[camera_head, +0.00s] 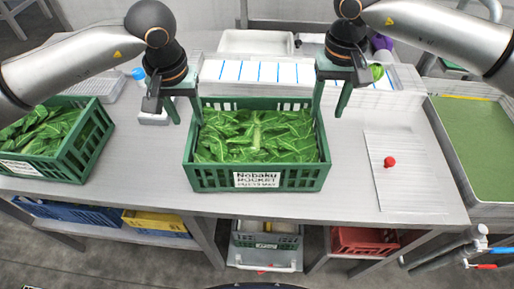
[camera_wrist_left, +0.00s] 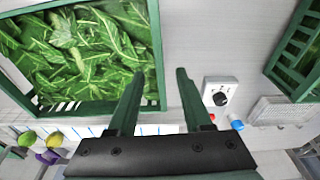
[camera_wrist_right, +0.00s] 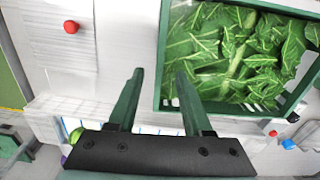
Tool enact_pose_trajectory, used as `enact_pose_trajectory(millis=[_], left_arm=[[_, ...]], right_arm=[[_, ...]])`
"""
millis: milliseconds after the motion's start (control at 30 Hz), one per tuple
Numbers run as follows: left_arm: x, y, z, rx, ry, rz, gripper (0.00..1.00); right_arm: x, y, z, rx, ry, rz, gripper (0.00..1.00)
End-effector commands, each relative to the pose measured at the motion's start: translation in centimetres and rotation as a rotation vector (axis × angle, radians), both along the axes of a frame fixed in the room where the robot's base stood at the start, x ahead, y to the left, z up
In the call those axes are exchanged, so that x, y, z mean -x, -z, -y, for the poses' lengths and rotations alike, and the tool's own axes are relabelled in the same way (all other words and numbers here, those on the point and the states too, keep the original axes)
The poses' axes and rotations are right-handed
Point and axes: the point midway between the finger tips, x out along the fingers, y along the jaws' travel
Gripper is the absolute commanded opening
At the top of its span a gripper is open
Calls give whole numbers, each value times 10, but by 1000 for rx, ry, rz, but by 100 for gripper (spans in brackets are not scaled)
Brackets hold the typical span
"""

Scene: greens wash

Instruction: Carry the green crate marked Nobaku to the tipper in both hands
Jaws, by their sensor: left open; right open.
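The green crate marked Nobaku (camera_head: 204,180) stands upright on the metal table, filled with leafy greens (camera_head: 255,135), its white label facing the front. My left gripper (camera_head: 185,112) is open at the crate's left side; in the left wrist view its fingers (camera_wrist_left: 153,88) point down, with the crate wall (camera_wrist_left: 154,40) beside the left finger. My right gripper (camera_head: 330,108) is open at the crate's right side; in the right wrist view the crate wall (camera_wrist_right: 163,50) is beside its right finger (camera_wrist_right: 184,85). Neither gripper visibly grasps the crate. I cannot identify the tipper for certain.
Another green crate of greens (camera_head: 75,165) stands at the left. A white ribbed board with a red knob (camera_head: 390,162) lies at the right, and a green-bottomed basin (camera_head: 475,135) is beyond it. A white panel with blue lines (camera_head: 262,72) is behind the crate. A small dial box (camera_wrist_left: 220,93) sits between crates.

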Motion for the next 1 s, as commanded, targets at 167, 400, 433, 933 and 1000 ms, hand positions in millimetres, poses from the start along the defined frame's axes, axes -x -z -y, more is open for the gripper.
enact_pose_trajectory(millis=[167, 400, 433, 933, 1000], left_arm=[[-4, 34, 0, -1, 0, -2, 50], [-9, 59, 0, 0, 0, -1, 50], [-9, 61, 0, 0, 0, -1, 50], [-10, 64, 0, 1, 0, 1, 35], [-10, 64, 0, 1, 0, 1, 28]], right_arm=[[0, 34, 1, 1, 1, -3, 50], [0, 60, 0, 0, 1, -1, 50], [0, 61, 0, 0, 1, -1, 50], [0, 65, 0, -1, 1, 0, 35], [0, 65, 0, -1, 1, 0, 28]])
